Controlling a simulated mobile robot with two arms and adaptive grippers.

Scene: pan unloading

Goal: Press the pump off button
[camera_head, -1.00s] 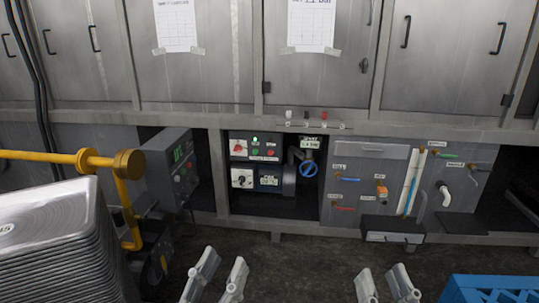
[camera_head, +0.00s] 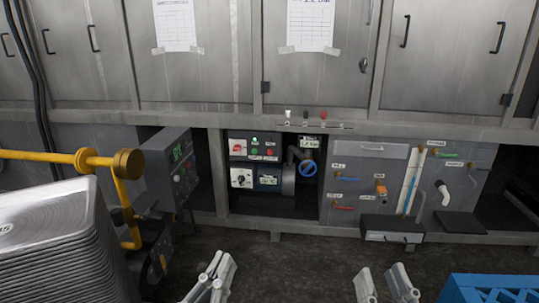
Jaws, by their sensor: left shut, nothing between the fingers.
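The pump control panel (camera_head: 255,148) sits in an open bay under the steel cabinets. It carries a lit green lamp (camera_head: 254,140), a green button (camera_head: 254,152), a red button (camera_head: 269,152) and a red rotary switch (camera_head: 238,146). The labels by the buttons are too small to read. My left gripper (camera_head: 221,264) is at the bottom, in front of and apart from the panel; its fingers are together and empty. My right gripper (camera_head: 384,274) is at the bottom right of centre, with its fingers apart and empty.
A grey box with a green display (camera_head: 168,160) sticks out left of the bay. A yellow pipe (camera_head: 60,156) and a stack of metal pans (camera_head: 45,225) are at left. A blue crate (camera_head: 495,288) is at lower right. The floor before the bay is clear.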

